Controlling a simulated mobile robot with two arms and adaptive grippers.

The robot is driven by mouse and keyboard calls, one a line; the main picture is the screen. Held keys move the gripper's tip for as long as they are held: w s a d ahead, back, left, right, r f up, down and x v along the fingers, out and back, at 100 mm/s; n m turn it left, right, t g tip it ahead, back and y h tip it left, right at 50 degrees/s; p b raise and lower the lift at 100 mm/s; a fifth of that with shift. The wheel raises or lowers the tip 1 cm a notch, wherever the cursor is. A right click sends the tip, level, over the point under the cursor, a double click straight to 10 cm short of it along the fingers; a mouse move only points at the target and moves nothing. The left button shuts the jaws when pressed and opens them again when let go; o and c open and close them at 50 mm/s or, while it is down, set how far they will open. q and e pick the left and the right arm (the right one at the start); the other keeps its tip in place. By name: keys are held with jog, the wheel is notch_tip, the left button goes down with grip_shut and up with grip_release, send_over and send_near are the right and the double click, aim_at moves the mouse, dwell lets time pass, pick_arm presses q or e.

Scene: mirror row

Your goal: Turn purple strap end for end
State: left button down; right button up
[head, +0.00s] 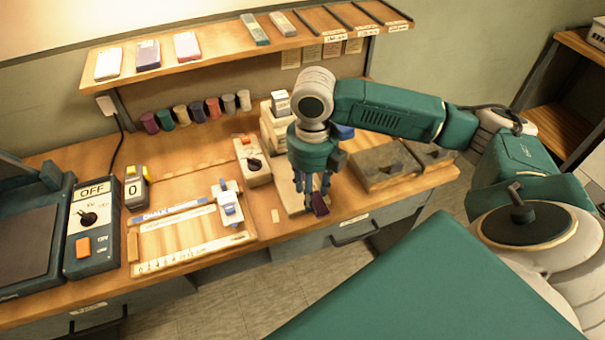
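A dark purple piece (319,205), which looks like the purple strap, shows right at the fingertips of my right gripper (313,190). The gripper points down over a pale board (291,199) near the front edge of the bench. Its fingers hide part of the purple piece. I cannot tell whether they grip it or only stand around it, nor whether it touches the board. My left gripper is not in view.
A wooden board with a ruler edge (190,252) and a blue-white clamp (229,205) lies left. A switch box (252,160) and pale blocks stand close behind the gripper. Grey-topped blocks (385,167) stand right. Coloured spools (197,112) line the back under a shelf (240,45).

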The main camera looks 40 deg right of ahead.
aim_at(318, 211)
jog(key=s, duration=0.1)
jog(key=s+r, duration=0.1)
jog(key=s, duration=0.1)
jog(key=s+a+r+p, duration=0.1)
jog(key=shift+s+r, duration=0.15)
jog(key=shift+s, duration=0.15)
jog(key=shift+s+a+r+p, duration=0.25)
jog(key=shift+s+p, duration=0.4)
jog(key=shift+s, duration=0.25)
jog(key=shift+s+a+r+p, duration=0.25)
jog(key=shift+s+p, duration=0.35)
jog(key=shift+s, duration=0.35)
jog(key=shift+s+a+r+p, duration=0.25)
jog(key=shift+s+p, duration=0.4)
jog(key=shift+s, duration=0.25)
